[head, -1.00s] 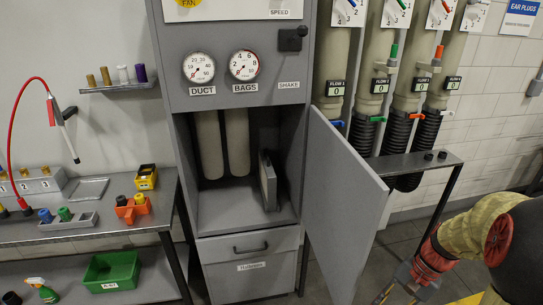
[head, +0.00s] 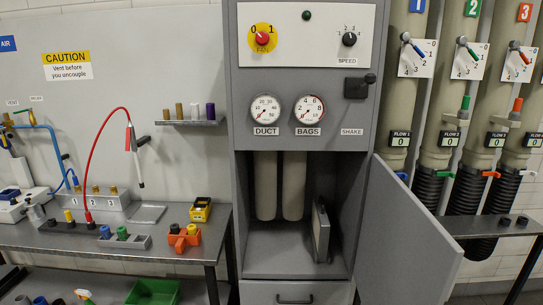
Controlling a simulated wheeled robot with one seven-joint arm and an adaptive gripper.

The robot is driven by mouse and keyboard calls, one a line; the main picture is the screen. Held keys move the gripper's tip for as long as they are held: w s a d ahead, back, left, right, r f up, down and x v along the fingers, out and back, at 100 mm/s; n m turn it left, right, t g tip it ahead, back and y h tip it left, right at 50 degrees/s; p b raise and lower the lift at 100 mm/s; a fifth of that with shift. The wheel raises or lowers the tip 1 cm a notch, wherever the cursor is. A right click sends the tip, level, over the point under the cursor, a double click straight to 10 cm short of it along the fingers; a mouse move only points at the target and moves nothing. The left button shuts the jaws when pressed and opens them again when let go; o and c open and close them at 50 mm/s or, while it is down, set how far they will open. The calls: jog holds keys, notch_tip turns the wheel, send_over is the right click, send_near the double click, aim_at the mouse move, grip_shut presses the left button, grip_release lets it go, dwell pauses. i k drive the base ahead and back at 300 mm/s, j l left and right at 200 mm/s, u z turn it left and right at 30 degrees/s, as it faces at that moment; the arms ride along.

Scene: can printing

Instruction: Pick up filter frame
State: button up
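The filter frame looks to be the thin grey framed panel (head: 321,230) standing upright on the floor of the open cabinet (head: 285,265), near its right wall. It stands to the right of two pale filter bags (head: 279,186) that hang inside. The cabinet door (head: 408,240) is swung open to the right. My gripper is out of the head view, so its state is hidden.
The open door juts out on the cabinet's right. A workbench (head: 60,236) on the left holds an orange holder (head: 182,239) and a yellow device (head: 201,209). Hoses (head: 470,190) and a side shelf (head: 500,226) stand at the right.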

aim_at(320, 223)
jog(key=i+l+z, duration=0.1)
jog(key=z, duration=0.4)
jog(key=i+l+z, duration=0.15)
jog(key=l+z, duration=0.15)
jog(key=z, duration=0.15)
jog(key=i+l+z, duration=0.15)
jog(key=z, duration=0.35)
jog(key=i+z, duration=0.15)
jog(key=z, duration=0.35)
jog(key=i+l+u, duration=0.4)
jog(key=i, duration=0.2)
jog(key=u, duration=0.5)
jog(key=i+u, duration=0.1)
jog(key=u, duration=0.4)
jog(key=l+u, duration=0.15)
jog(key=u, duration=0.35)
jog(key=i+u, duration=0.1)
jog(key=u, duration=0.4)
jog(key=l+u, duration=0.15)
jog(key=u, duration=0.35)
jog(key=k+j+z, duration=0.2)
jog(key=j, duration=0.25)
jog(key=j+z, duration=0.2)
jog(key=j, duration=0.3)
jog(key=i+j+z, duration=0.2)
jog(key=j, duration=0.15)
jog(key=i+j+z, duration=0.2)
jog(key=j, duration=0.2)
jog(key=j+z, duration=0.2)
jog(key=j, duration=0.15)
